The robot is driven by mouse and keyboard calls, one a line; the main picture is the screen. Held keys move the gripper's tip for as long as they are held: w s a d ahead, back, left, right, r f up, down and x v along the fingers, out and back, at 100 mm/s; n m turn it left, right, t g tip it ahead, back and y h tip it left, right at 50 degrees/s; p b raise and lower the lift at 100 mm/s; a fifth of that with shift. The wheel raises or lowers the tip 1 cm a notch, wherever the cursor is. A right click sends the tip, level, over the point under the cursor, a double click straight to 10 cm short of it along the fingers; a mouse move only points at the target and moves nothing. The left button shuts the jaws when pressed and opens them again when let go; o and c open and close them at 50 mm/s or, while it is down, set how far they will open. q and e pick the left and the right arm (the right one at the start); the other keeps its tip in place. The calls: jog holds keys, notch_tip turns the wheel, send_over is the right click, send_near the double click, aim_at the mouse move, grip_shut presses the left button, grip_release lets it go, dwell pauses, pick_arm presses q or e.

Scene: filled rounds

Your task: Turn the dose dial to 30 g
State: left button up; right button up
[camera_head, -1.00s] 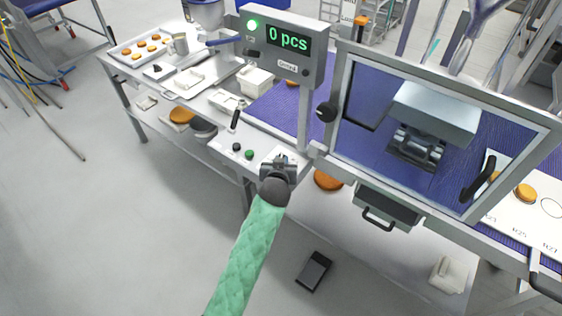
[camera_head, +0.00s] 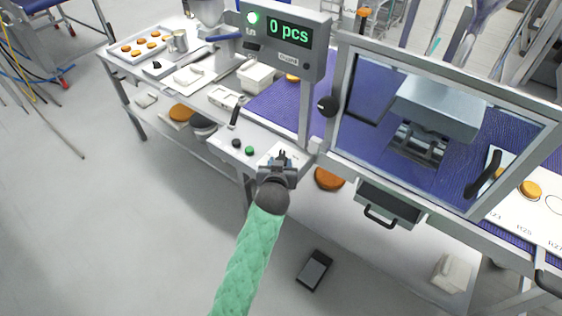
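My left gripper (camera_head: 281,157), on an arm in a green sleeve, is over a white plate at the right end of the front control panel (camera_head: 222,146). Its fingers are small and dark, and I cannot tell how far apart they are or if they touch anything. No dose dial is clearly readable; the gripper covers part of the white plate. Left of the gripper are a green button (camera_head: 250,151), a black knob (camera_head: 236,142) and an upright black lever (camera_head: 234,116). The display (camera_head: 289,32) reads "0 pcs". My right gripper is not in view.
A framed clear guard (camera_head: 435,125) with a black side knob (camera_head: 327,107) stands to the right over the blue belt (camera_head: 270,105). A drawer with a handle (camera_head: 381,217) hangs below. A dark pedal (camera_head: 314,270) lies on the floor. Trays fill the left bench.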

pick_arm(q)
jog(key=shift+b+v, duration=0.35)
jog(key=shift+v, duration=1.2)
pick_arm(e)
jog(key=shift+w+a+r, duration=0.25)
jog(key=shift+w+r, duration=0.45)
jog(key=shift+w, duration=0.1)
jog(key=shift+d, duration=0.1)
